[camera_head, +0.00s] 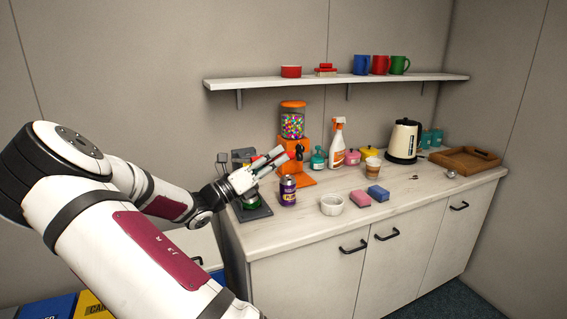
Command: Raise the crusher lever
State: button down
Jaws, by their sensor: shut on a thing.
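The can crusher (254,212) stands at the left end of the counter, with a dark grey base and a grey upright behind my gripper. A green part shows low on the crusher, under my gripper. A purple can (288,190) stands upright on the counter just right of the crusher, apart from my gripper.
An orange candy dispenser (293,122) stands close behind the lever. A shelf (225,84) with cups hangs above.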

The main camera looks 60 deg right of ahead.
jog(key=w+d+r+n+t, duration=0.2)
jog(key=w+d+r+n, duration=0.2)
jog(key=w+r, duration=0.3)
jog(key=w+d+r+n+t+y, duration=0.1)
jog(key=w+d+r+n+t, duration=0.1)
jog(key=w+d+r+n, duration=0.3)
jog(key=shift+w+d+r+p, duration=0.15)
jog(key=shift+w+r+p, duration=0.2)
jog(key=shift+w+r, duration=1.7)
jog(key=shift+s+r, duration=0.4)
jog(key=shift+s, duration=0.05)
jog(key=c, duration=1.4)
grip_release()
jog(key=shift+c, duration=0.2)
jog(key=shift+w, duration=0.1)
jog(key=v, duration=1.2)
